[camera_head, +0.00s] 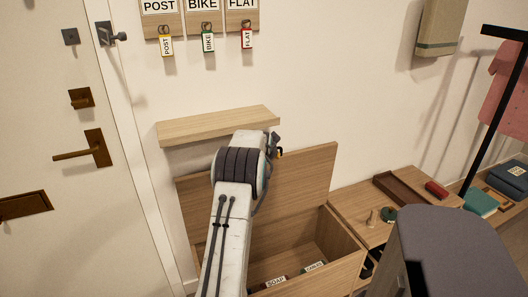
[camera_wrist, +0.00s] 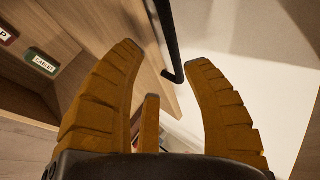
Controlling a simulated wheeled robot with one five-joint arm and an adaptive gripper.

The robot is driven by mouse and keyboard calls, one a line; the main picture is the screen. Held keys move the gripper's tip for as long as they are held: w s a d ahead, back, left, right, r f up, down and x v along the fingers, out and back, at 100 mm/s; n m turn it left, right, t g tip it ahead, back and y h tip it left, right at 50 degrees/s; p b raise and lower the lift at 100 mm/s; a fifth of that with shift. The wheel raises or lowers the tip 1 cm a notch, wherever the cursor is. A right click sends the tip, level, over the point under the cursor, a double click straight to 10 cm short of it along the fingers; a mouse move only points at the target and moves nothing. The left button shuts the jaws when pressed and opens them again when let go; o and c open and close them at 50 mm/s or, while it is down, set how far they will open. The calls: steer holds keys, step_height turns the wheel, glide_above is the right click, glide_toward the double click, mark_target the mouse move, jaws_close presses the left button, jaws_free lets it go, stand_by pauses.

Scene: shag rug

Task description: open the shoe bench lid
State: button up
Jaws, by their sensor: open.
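The shoe bench lid (camera_head: 310,170) stands raised, tilted up at the back of the wooden bench (camera_head: 345,252), and the compartment below it is open. In the wrist view, a wooden panel, apparently the lid (camera_wrist: 108,22), runs diagonally with a black bar handle (camera_wrist: 170,40) along it. The handle's end shows between the fingertips, not clamped. In the head view my arm covers part of the lid, and only a small part of my gripper (camera_head: 279,152) shows beside it.
Inside the compartment are labelled items, SOAP (camera_head: 276,282) and CABLES (camera_head: 314,266). A wall shelf (camera_head: 218,125) sits above the bench. To the right is a low bench (camera_head: 350,205) with a brown tray (camera_head: 405,191). A door (camera_head: 50,190) is at left.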

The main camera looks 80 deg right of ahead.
steer(key=v, duration=0.8)
steer(key=shift+a+r, duration=0.25)
stand_by(0.6)
